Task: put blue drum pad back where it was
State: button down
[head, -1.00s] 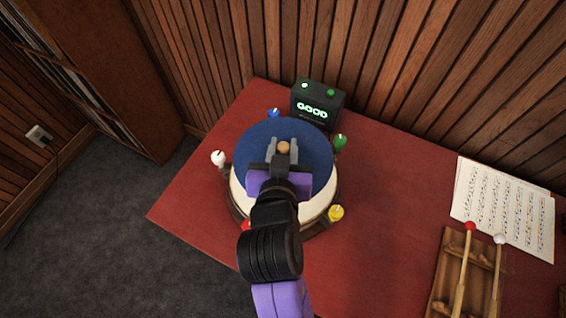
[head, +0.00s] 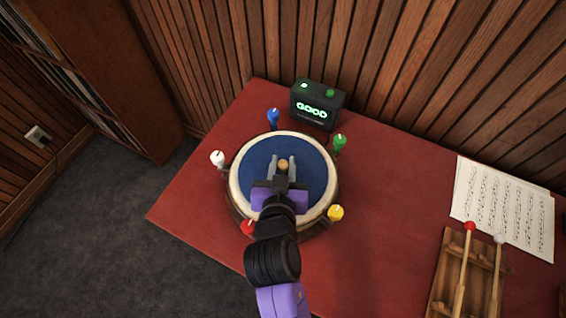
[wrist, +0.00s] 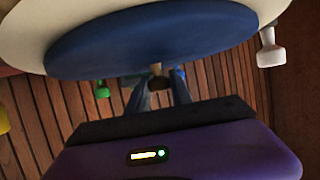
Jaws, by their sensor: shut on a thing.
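The blue drum pad (head: 308,170) is a round blue disc with a small wooden knob (head: 283,165) in its middle. It lies on, or just above, the cream top of the round drum (head: 236,186), with a cream ring showing around it. Whether it touches cannot be told. My gripper (head: 282,167) reaches in from the front with its fingers shut on the knob. In the wrist view the blue pad (wrist: 150,42) appears against the cream drum top (wrist: 28,35), and the gripper fingers (wrist: 159,90) are at the knob. My arm hides the drum's front part.
Coloured pegs ring the drum: white (head: 217,158), blue (head: 273,117), green (head: 340,142), yellow (head: 335,212) and red (head: 248,228). A black box (head: 317,105) lit "GOOD" stands behind. Sheet music (head: 500,205) and a wooden mallet rack (head: 445,275) are right. The red table (head: 390,200) between is bare.

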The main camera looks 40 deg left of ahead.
jog(key=c, duration=1.1)
grip_release()
jog(key=shift+c, duration=0.2)
jog(key=shift+s+d+r, duration=0.1)
jog(key=shift+s+r, duration=0.05)
jog(key=v, duration=1.1)
jog(key=shift+s+d+b, duration=0.25)
jog(key=shift+b, duration=0.15)
